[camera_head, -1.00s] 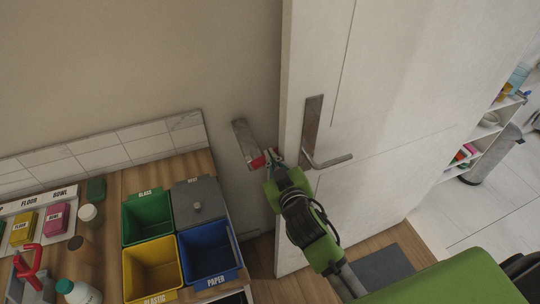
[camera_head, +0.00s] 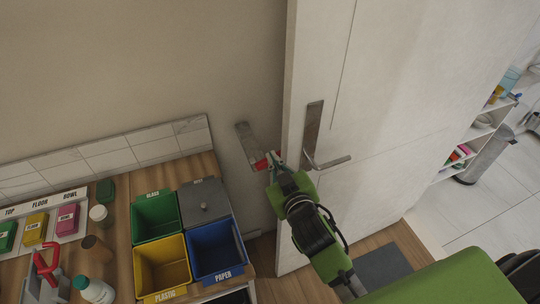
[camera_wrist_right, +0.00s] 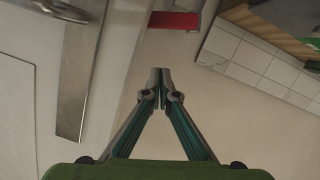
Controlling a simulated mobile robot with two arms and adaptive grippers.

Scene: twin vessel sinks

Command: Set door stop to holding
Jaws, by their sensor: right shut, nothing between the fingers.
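The door stop is a grey metal plate (camera_head: 247,138) on the wall with a red lever (camera_head: 262,164) at its lower end. The red lever also shows at the top of the right wrist view (camera_wrist_right: 174,21). The white door (camera_head: 330,70) stands just right of it. My right gripper (camera_head: 277,158) is close by the red lever, in the gap between wall and door edge. In the right wrist view its fingertips (camera_wrist_right: 160,73) are together and empty, apart in the picture from the lever. Whether they touch it cannot be told. My left gripper is not in view.
The door handle (camera_head: 327,161) juts out right of my right gripper. A wooden counter (camera_head: 120,190) at the left holds green, grey, yellow and blue bins (camera_head: 216,250) and bottles. A white shelf (camera_head: 475,140) and a bin stand at the far right.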

